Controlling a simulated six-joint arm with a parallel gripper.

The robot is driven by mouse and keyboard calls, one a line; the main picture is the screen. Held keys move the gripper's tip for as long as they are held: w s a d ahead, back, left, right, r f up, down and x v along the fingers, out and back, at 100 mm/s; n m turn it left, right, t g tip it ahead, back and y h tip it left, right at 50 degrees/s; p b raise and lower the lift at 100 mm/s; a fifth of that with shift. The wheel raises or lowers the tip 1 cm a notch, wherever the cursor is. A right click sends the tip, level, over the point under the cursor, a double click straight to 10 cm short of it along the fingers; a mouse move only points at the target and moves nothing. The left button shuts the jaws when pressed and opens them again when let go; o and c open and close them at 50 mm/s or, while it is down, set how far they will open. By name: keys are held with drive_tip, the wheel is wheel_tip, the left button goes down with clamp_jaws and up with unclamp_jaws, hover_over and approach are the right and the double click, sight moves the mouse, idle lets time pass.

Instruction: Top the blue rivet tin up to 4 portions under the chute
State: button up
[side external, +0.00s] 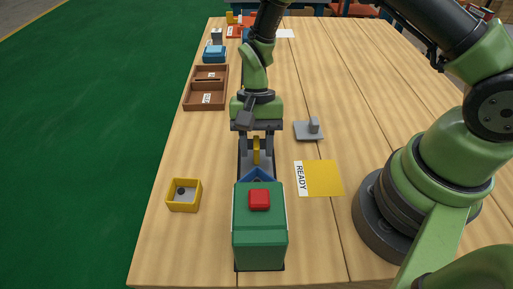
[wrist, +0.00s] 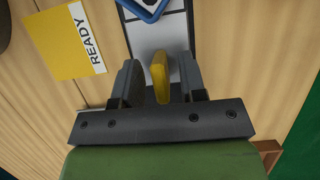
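In the wrist view the tin's blue rim (wrist: 150,14) shows at the top edge, with something dark inside; I cannot tell how many portions. My gripper (side external: 256,148) is low over the track behind the tin. In the wrist view my gripper (wrist: 160,82) has its fingers apart, with an upright yellow tab (wrist: 160,76) between them and a gap visible on each side.
A yellow READY mat (side external: 325,178) lies right, bare. A grey block on a plate (side external: 310,130) stands behind it. A brown divided tray (side external: 205,97) and a blue box (side external: 215,54) are farther back.

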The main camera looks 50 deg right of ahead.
drive_tip(key=shift+s+a+f, duration=0.15)
drive_tip(key=shift+f, duration=0.4)
clamp_jaws()
drive_tip(key=shift+s+a, duration=2.7)
unclamp_jaws()
drive_tip(key=v, duration=0.8)
drive_tip(key=shift+w+r, duration=0.1)
drive_tip(key=shift+r, duration=0.15)
drive_tip(key=shift+w+d+r, duration=0.15)
drive_tip(key=shift+d+r, duration=0.1)
drive_tip(key=shift+r, duration=0.4)
